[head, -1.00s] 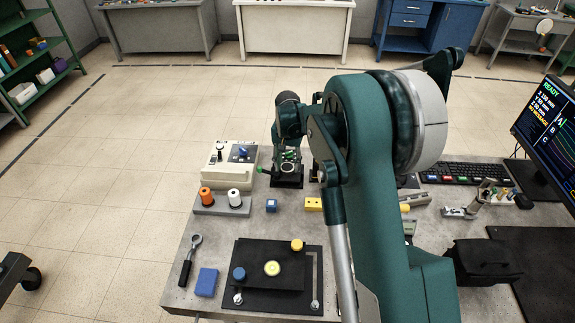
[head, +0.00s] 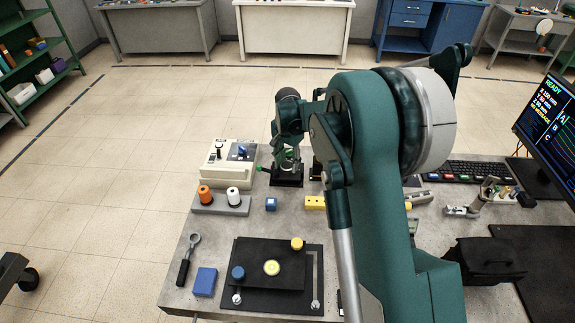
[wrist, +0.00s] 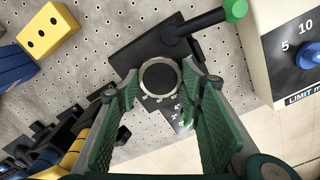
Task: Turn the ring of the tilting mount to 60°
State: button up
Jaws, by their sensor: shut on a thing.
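The tilting mount is a black plate with a round ring (wrist: 160,77) that has a dark face and a silver rim. Small scale marks and numbers show by the ring's lower edge, too small to read surely. A black lever with a green knob (wrist: 235,10) sticks out of the mount to the upper right. My gripper (wrist: 160,82) has its green fingers on either side of the ring, shut on its rim. In the head view the mount's black base (head: 287,178) sits at the table's far edge, with my gripper (head: 288,158) over it, partly hiding the ring.
A cream box with a blue knob (wrist: 310,55) stands close beside the mount. A yellow block (wrist: 48,30) lies on the other side. Orange (head: 205,194) and white (head: 233,194) spools stand on a grey holder nearer the table's front.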

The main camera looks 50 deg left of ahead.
aim_at(288, 165)
jog(key=shift+m, duration=0.8)
jog(key=o, duration=0.9)
jog(key=shift+r, duration=0.2)
notch_tip(288, 165, up, 12)
jog(key=shift+f, duration=0.15)
jog(key=shift+d, duration=0.1)
dwell(0.4)
